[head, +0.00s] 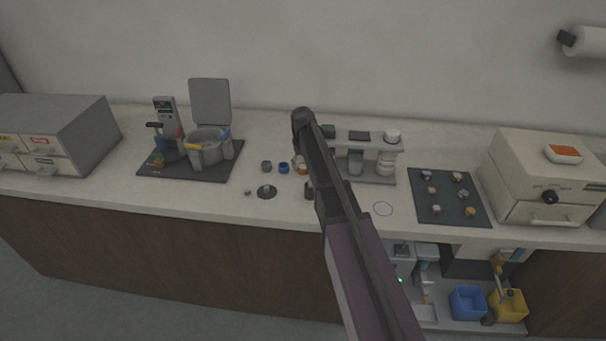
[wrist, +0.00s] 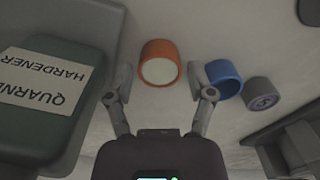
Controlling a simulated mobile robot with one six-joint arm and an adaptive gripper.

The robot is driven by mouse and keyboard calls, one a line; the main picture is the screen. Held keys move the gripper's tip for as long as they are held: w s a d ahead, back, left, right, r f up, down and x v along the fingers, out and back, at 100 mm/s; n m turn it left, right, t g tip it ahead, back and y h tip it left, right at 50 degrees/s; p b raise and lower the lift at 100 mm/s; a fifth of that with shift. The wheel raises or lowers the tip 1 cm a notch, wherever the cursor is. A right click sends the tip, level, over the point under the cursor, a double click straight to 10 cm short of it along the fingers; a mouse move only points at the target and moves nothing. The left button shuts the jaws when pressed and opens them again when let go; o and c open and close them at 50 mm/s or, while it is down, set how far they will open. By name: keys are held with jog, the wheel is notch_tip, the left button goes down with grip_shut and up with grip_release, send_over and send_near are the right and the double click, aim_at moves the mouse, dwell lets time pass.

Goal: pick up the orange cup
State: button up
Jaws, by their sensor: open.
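The orange cup (wrist: 160,64) shows in the wrist view between and just beyond the open fingers of my gripper (wrist: 161,84). Its inside is pale, and no finger visibly touches it. In the head view only part of the orange cup (head: 302,169) shows, beside my arm, which hides the rest. My gripper is empty, with a finger on each side of the cup's line.
A blue cup (wrist: 224,77) stands close to my right finger, with a grey cup (wrist: 261,92) beyond it. A dark green container labelled hardener (wrist: 38,128) is close on the left. A rack (head: 375,175) stands right of my arm.

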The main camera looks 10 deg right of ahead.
jog(key=shift+f+b, duration=0.3)
jog(key=shift+f, duration=0.25)
jog(key=c, duration=0.9)
